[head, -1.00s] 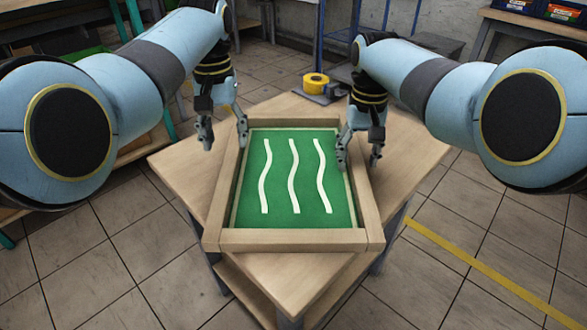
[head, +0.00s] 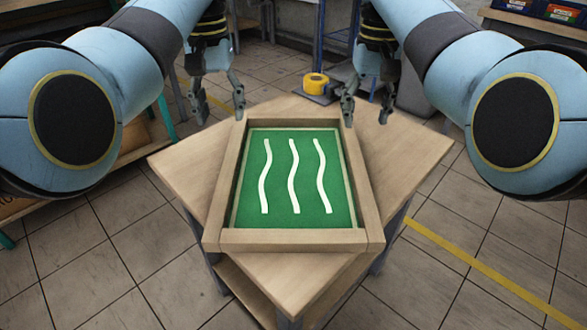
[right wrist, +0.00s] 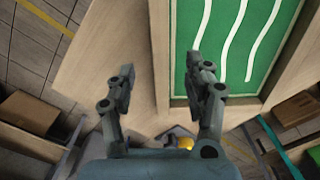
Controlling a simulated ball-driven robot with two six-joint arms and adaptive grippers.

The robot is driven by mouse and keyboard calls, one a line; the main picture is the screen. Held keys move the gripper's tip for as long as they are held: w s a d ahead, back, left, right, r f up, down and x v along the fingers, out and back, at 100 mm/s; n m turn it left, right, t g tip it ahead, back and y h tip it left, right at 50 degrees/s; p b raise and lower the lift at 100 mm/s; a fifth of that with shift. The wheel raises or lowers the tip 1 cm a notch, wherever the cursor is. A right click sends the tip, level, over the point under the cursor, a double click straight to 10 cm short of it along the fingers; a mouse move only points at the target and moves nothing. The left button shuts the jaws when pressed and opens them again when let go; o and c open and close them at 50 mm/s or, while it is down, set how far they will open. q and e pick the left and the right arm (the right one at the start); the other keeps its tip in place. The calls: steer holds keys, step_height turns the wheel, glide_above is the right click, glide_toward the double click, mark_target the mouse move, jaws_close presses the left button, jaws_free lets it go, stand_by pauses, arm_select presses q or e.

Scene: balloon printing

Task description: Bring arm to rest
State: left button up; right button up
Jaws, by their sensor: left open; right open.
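My left gripper (head: 220,108) is open and empty, up beside the far left part of the wooden table (head: 190,165). My right gripper (head: 367,112) is open and empty, over the table's far right part, near the frame's far right corner. In the right wrist view my right gripper (right wrist: 163,82) has its two fingers spread apart with nothing between them. A wooden frame (head: 290,240) lies on the table around a green panel (head: 275,190) with three white wavy stripes. The frame and panel also show at the upper right of the right wrist view.
A blue metal rack stands behind. Boxes (head: 560,12) sit on a bench at the back right. Tiled floor with a yellow line (head: 490,272) lies at the right.

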steer(key=shift+r, duration=0.7)
